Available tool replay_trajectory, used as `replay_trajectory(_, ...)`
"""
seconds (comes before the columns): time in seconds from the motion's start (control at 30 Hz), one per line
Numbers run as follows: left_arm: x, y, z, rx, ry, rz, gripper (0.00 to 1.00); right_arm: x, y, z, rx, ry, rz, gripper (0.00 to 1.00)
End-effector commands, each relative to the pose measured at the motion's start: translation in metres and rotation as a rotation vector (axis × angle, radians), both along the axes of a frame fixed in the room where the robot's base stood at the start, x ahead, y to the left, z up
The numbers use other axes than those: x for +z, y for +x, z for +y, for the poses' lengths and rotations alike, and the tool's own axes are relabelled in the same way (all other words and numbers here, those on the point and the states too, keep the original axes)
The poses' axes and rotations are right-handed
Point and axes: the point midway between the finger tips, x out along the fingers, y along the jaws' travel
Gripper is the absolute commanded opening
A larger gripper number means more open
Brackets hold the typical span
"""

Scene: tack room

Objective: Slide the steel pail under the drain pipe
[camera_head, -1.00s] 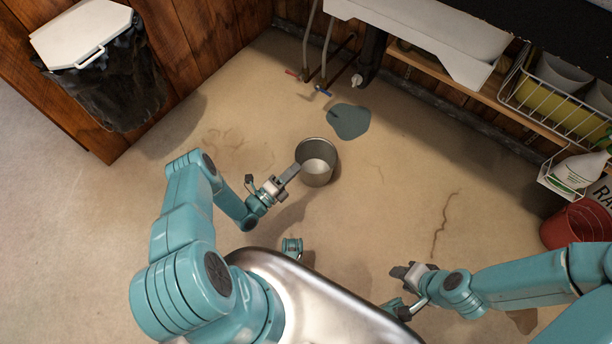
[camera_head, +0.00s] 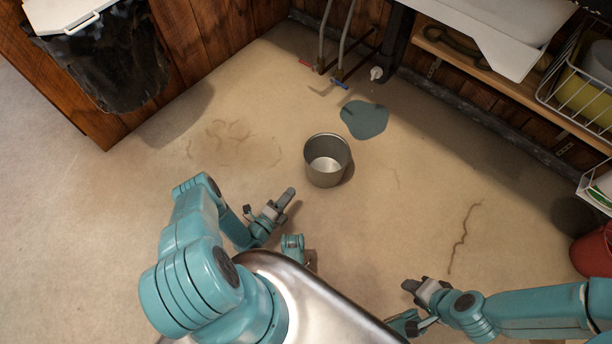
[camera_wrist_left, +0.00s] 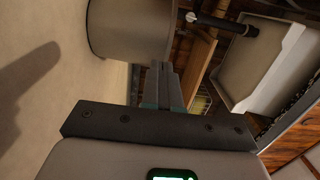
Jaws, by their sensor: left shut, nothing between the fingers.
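The steel pail (camera_head: 341,168) stands upright and open on the floor, with a bare grey inside. The dark drain pipe (camera_head: 397,40) comes down by the back wall, with a pale spout (camera_head: 376,73) near its foot. The pail is in front of it and to its left, not under it. My left gripper (camera_head: 288,196) is shut and empty, apart from the pail at its lower left. In the left wrist view the pail's side (camera_wrist_left: 130,32) fills the top, beyond my finger tips. My right gripper (camera_head: 412,286) is low over the floor; its finger gap is unclear.
A blue-grey puddle (camera_head: 364,120) lies between pail and pipe. Thin pipes with red and blue taps (camera_head: 339,84) stand left of the drain. A bin with a black bag (camera_head: 110,65) is at left, a shelf (camera_head: 500,80) and red bucket (camera_head: 597,250) at right.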

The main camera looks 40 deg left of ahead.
Motion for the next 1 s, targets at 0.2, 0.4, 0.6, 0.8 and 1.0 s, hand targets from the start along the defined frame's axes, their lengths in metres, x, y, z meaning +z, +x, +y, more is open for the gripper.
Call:
replay_trajectory(0.2, -0.004, 0.052, -0.002, -0.008, 0.003, -0.003, 0.00, -0.022, 0.013, -0.003, -0.006, -0.008, -0.043, 0.43)
replay_trajectory(0.4, -0.003, 0.084, -0.002, -0.006, 0.001, -0.002, 0.00, -0.035, 0.024, -0.005, -0.011, -0.016, -0.081, 0.43)
replay_trajectory(0.6, -0.001, 0.098, -0.001, -0.003, 0.000, -0.001, 0.00, -0.039, 0.029, -0.006, -0.013, -0.019, -0.097, 0.43)
replay_trajectory(0.8, 0.000, 0.099, -0.001, -0.002, 0.000, 0.000, 0.00, -0.039, 0.029, -0.006, -0.012, -0.020, -0.099, 0.43)
replay_trajectory(1.0, 0.000, 0.098, -0.001, -0.002, 0.000, 0.000, 0.00, -0.038, 0.029, -0.006, -0.013, -0.020, -0.098, 0.43)
